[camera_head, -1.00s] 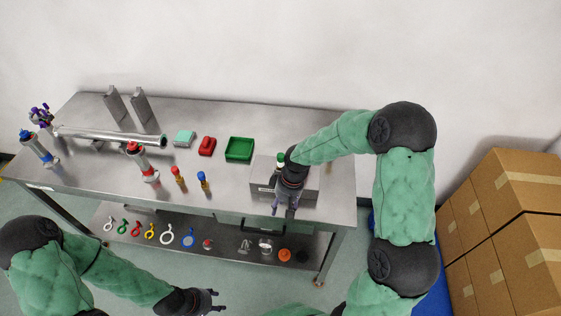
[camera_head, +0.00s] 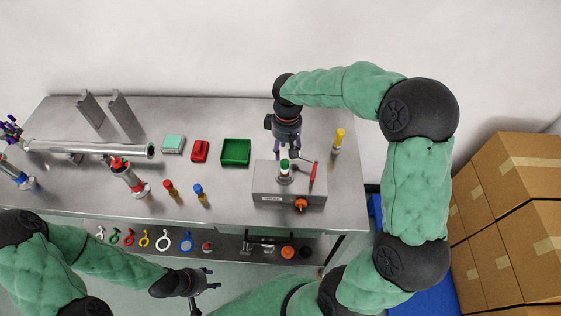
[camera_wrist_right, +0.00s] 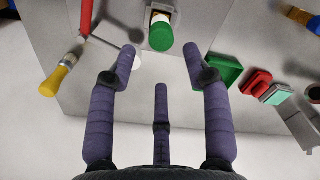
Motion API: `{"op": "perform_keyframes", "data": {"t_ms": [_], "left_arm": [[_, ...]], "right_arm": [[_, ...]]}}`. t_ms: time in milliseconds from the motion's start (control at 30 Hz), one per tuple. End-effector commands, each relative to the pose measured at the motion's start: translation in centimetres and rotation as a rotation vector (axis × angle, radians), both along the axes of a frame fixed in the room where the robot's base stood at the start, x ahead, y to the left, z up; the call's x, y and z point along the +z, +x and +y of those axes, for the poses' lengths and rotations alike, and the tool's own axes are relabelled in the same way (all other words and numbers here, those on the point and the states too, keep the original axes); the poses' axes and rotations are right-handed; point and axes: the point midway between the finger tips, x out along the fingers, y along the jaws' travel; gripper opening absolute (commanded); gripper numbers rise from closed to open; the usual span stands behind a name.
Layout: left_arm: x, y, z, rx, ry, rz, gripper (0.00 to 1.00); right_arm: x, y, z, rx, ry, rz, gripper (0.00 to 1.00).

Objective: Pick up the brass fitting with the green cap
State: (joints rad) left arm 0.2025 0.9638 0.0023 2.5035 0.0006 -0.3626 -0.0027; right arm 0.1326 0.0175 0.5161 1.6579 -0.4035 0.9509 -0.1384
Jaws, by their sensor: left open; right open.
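The brass fitting with the green cap (camera_head: 284,165) stands upright on the grey metal box (camera_head: 262,183) at the right of the table. In the right wrist view the green cap (camera_wrist_right: 160,36) shows at the top middle, with a little of its body behind it. My right gripper (camera_head: 287,156) is open and empty, just behind the fitting in the head view. In the wrist view its fingers (camera_wrist_right: 163,60) are spread, with the cap beyond their tips and apart from them. My left gripper (camera_head: 212,279) is open and empty in front of the table.
The box also bears a red-handled lever (camera_head: 313,174) and an orange knob (camera_head: 300,205). Red-capped (camera_head: 170,187) and blue-capped (camera_head: 199,190) fittings and a green tray (camera_head: 236,152) lie to the left.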

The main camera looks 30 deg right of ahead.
Motion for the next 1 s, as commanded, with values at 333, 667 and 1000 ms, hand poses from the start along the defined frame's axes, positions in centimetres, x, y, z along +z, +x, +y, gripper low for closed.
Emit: {"op": "perform_keyframes", "data": {"t_ms": [333, 667, 1000], "left_arm": [[-0.4, 0.0, 0.0, 0.0, 0.0, 0.001, 0.46], [-0.6, 0.0, 0.0, 0.0, 0.0, 0.0, 0.46], [-0.7, 0.0, 0.0, 0.0, 0.0, 0.0, 0.46]], "right_arm": [[-4.1, -0.1, 0.1, -0.001, 0.002, 0.001, 0.5], [-7.9, -0.3, 0.5, 0.0, 0.002, 0.004, 0.5], [-9.4, -0.3, 0.5, 0.0, 0.002, 0.0, 0.5]]}}
